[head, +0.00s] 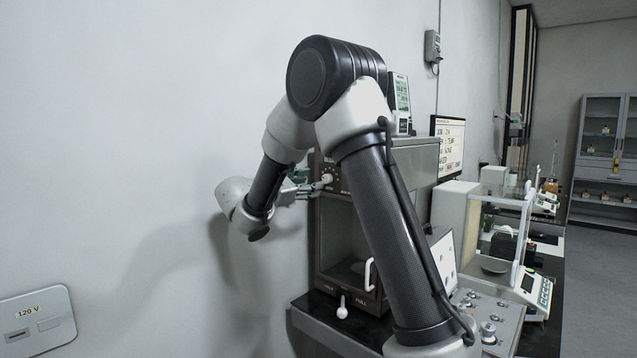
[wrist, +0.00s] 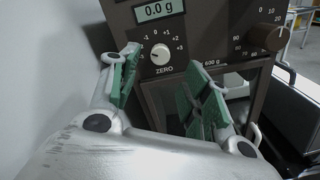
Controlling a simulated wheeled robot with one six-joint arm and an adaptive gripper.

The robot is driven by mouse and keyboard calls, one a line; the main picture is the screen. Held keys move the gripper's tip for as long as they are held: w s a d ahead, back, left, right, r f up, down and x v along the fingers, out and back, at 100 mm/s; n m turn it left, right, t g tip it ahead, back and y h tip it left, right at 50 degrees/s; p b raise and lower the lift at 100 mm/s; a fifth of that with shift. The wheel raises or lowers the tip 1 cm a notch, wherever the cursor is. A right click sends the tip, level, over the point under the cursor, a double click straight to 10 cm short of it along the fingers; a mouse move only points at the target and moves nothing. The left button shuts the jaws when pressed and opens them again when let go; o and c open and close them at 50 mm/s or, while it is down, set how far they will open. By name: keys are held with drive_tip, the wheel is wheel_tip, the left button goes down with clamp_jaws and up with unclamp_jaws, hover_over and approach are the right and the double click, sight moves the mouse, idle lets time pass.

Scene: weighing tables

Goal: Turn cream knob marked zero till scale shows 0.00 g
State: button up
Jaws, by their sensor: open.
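The scale is a dark brown cabinet (head: 340,225) with a glass front, and its upper panel (wrist: 215,35) fills much of the wrist view. Its small display (wrist: 159,10) reads 0.0 g. Below the display sits the cream knob (wrist: 160,53), marked ZERO, with a ring of numbers around it. The knob also shows in the head view (head: 327,178). My gripper (wrist: 158,74) is open, its green-padded fingers spread left and right in front of and below the knob, apart from it. In the head view my gripper (head: 304,190) is just left of the knob.
A dark knob (wrist: 268,38) with a larger dial is right of the zero knob. A white lever (head: 342,309) and a white door handle (head: 369,274) are lower on the cabinet. The wall (head: 120,150) is close on the left. Another balance (head: 530,285) stands to the right.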

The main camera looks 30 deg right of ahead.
drive_tip(key=v, duration=0.5)
drive_tip(key=shift+s+a, duration=0.15)
drive_tip(key=shift+a, duration=0.2)
drive_tip(key=shift+f, duration=0.1)
drive_tip(key=s+d+f+m+g+y, duration=0.2)
drive_tip(key=s+f+m+g+y, duration=0.15)
drive_tip(key=s+f, duration=0.35)
drive_tip(key=s+d+f+m+g+y, duration=0.25)
drive_tip(key=s+f+y, duration=0.25)
drive_tip(key=s, duration=0.5)
drive_tip(key=s+a+r+m+t+y, duration=0.1)
drive_tip(key=s+m+y, duration=0.3)
drive_tip(key=s, duration=0.5)
drive_tip(key=s+a+r+m+t+y, duration=0.2)
drive_tip(key=s+m, duration=0.4)
drive_tip(key=s, duration=0.4)
drive_tip(key=shift+s+a+t+y, duration=0.25)
drive_tip(key=shift+t+y, duration=0.35)
drive_tip(key=shift+y, duration=0.65)
